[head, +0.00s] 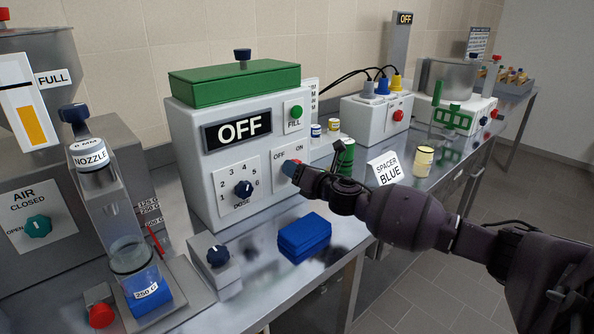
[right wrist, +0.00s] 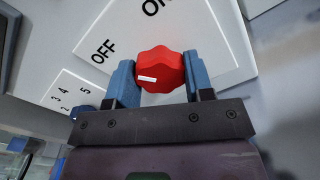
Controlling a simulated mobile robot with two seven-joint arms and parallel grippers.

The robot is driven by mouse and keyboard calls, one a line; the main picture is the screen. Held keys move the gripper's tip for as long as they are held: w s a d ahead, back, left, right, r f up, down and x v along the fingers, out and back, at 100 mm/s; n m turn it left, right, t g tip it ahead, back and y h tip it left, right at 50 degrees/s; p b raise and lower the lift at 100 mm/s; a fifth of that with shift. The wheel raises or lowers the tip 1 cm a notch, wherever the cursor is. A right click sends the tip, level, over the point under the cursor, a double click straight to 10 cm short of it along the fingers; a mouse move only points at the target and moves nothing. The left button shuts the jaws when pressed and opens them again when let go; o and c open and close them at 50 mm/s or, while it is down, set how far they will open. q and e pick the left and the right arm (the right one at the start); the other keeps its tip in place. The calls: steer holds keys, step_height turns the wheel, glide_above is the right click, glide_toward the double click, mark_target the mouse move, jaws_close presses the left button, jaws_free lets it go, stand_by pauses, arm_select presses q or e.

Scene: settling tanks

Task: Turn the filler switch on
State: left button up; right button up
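The filler (head: 185,150) is a white box with a green lid, and its black display (head: 238,130) reads OFF. Its switch is a red knob (right wrist: 160,72) on a plate marked OFF and ON, at the right of the front face. The knob's white mark lies on its left side in the right wrist view, toward the OFF side. My right gripper (head: 290,168) is at the switch; its two blue fingers, also seen in the right wrist view (right wrist: 161,78), sit against both sides of the knob. In the head view the gripper mostly hides the knob. My left gripper is not in view.
A dose dial (head: 243,188) and a green FILL button (head: 296,111) share the filler's front. A nozzle (head: 91,155) and glass beaker (head: 133,258) stand at left. A blue block (head: 304,238) lies in front.

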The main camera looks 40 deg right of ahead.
steer(key=shift+c, duration=1.1)
arm_select(q)
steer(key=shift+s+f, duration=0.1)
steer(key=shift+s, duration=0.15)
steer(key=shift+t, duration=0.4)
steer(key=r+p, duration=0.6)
steer(key=p, duration=0.1)
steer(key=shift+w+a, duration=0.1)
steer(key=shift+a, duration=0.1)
arm_select(e)
steer(key=m, duration=1.3)
steer(key=shift+a+m, duration=0.1)
steer(key=shift+m, duration=0.2)
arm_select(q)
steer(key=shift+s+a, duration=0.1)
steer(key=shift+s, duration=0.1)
arm_select(e)
steer(key=shift+m, duration=0.3)
